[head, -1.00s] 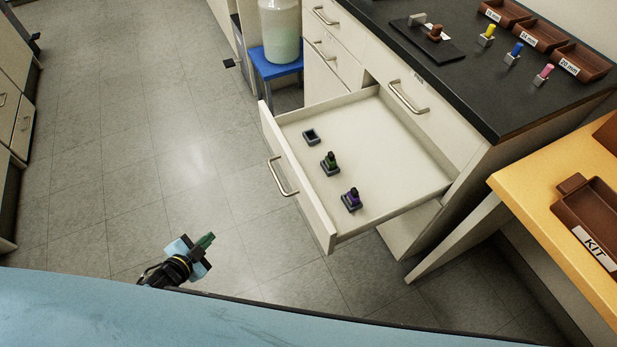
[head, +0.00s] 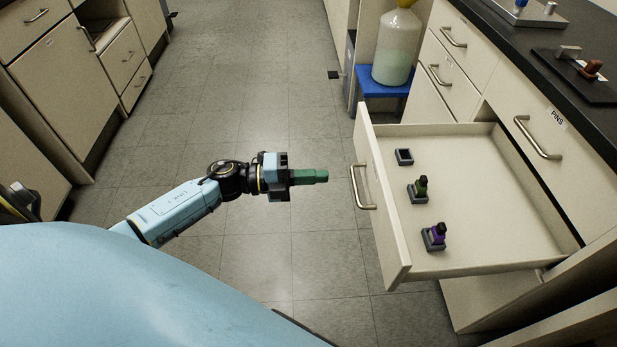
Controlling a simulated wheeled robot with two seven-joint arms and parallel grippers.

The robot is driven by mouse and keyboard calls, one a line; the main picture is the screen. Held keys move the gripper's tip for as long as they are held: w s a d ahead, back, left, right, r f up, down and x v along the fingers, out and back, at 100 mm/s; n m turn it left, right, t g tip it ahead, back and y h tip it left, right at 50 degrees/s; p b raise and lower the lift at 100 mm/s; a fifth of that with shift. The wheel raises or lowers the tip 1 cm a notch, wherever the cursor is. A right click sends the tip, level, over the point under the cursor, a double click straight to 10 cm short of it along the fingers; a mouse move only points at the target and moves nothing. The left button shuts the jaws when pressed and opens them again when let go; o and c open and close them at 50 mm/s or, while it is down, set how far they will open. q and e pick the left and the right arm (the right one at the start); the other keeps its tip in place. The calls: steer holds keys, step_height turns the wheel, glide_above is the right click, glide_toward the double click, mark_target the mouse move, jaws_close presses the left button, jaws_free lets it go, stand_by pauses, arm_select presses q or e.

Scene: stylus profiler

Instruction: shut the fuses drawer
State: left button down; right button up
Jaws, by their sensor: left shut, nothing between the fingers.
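The open drawer (head: 383,203) is cream with a metal bar handle (head: 361,187) on its front, and it stands pulled far out of the bench cabinet. No label shows on it, so I cannot read whether it is the fuses drawer. My left gripper (head: 322,176) has green fingertips, is shut and empty, and points right at the drawer front. In the picture it sits just left of the handle, with a small gap between them. My right gripper is not in view.
In the drawer are an empty dark holder (head: 404,156), a green piece (head: 420,188) and a purple piece (head: 435,236), each in a holder. A large bottle (head: 395,50) stands on a blue stool (head: 374,84). Floor left is clear.

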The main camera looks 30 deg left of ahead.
mark_target(373, 174)
arm_select(q)
steer(key=b+x, duration=0.1)
steer(key=x, duration=0.6)
steer(key=shift+w+d, duration=0.15)
steer(key=shift+w+d+b, duration=0.3)
steer(key=shift+w+d, duration=0.1)
steer(key=shift+d, duration=0.2)
steer(key=shift+w+d, duration=0.15)
steer(key=shift+d, duration=0.1)
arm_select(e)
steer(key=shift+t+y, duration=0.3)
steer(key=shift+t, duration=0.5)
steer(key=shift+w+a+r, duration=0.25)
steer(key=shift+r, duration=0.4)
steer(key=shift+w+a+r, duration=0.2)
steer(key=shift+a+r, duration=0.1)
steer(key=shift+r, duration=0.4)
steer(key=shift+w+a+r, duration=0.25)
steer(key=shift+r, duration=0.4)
